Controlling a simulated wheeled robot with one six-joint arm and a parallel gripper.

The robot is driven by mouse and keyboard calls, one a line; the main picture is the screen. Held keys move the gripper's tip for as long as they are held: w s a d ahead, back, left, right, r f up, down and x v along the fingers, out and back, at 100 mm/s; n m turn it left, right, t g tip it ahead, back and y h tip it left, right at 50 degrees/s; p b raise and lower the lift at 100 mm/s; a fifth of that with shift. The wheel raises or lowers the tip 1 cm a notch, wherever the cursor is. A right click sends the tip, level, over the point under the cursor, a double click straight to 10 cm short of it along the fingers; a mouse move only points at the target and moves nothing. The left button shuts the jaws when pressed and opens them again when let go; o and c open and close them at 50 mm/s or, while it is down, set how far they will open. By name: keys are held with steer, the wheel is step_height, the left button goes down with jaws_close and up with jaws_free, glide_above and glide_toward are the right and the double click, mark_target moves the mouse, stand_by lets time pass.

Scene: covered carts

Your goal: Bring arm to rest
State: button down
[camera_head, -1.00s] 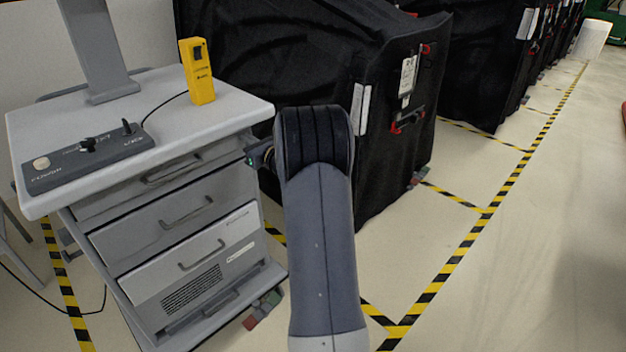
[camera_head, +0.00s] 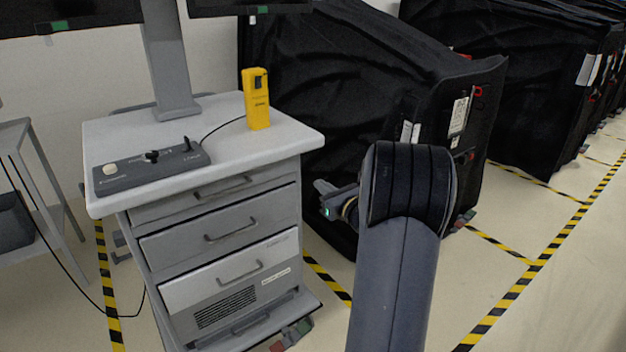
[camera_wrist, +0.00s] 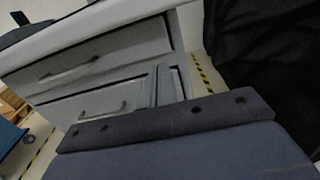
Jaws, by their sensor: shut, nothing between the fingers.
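My arm (camera_head: 395,270) rises from the bottom of the head view, and its dark elbow cap stands in front of the covered cart. Part of my wrist with a small green light (camera_head: 335,203) shows left of the elbow, near the right side of the drawer cabinet. My fingers are hard to make out there. In the wrist view my gripper (camera_wrist: 163,84) shows as two narrow grey fingers close together, shut and empty, with the drawer fronts behind them. How far they are from the drawers I cannot tell.
The grey drawer cabinet (camera_head: 220,238) carries a control box (camera_head: 150,167) and a yellow handset (camera_head: 257,100) on a cable. Black covered carts (camera_head: 330,75) stand behind and right. A grey table (camera_head: 20,150) is at the left. Taped floor (camera_head: 500,280) lies open at the right.

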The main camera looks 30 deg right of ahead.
steer(key=shift+s, duration=0.7)
